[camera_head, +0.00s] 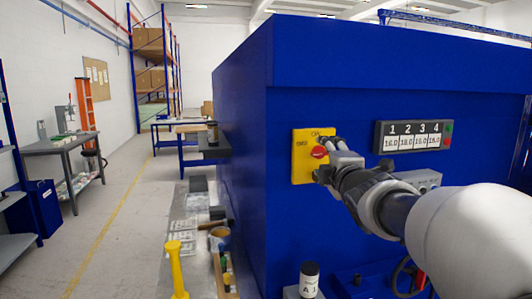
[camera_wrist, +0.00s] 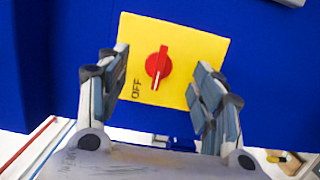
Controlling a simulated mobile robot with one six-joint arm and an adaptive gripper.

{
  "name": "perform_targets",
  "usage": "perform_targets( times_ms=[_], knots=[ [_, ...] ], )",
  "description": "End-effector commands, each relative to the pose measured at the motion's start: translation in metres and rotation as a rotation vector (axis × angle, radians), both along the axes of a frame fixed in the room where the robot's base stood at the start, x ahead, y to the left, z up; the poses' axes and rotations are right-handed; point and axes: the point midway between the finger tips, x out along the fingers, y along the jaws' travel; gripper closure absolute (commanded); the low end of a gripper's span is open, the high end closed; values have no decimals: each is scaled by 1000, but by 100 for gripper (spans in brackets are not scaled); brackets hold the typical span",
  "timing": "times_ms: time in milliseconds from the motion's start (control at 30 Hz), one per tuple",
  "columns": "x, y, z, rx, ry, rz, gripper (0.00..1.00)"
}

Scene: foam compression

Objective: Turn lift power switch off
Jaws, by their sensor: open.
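The lift power switch is a red rotary knob (camera_head: 319,152) on a yellow plate (camera_head: 300,170), fixed to the blue machine's front face. In the wrist view the red knob (camera_wrist: 158,65) sits near the middle of the yellow plate (camera_wrist: 190,45). Its raised handle runs nearly upright there, leaning slightly right at the top. The word OFF is printed at the plate's lower left. My gripper (camera_wrist: 161,60) is open, one finger on each side of the knob, with visible gaps. In the head view my gripper (camera_head: 328,158) is close in front of the plate and partly hides it.
A numbered display panel (camera_head: 413,136) with a green and a red button is right of the switch. A bench (camera_head: 197,250) with tools and a yellow post (camera_head: 176,268) stand left of the machine. The aisle floor at left is clear.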

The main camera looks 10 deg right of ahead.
Motion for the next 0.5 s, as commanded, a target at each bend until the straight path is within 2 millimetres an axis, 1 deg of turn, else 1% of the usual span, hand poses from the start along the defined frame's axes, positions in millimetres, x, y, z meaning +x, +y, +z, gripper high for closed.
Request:
perform_targets(
  times_ms=[33, 500],
  knots=[
    [-5, -1, 1, -1, -2, -1, 40],
    [-43, -2, 1, -1, -1, -1, 40]
  ],
)
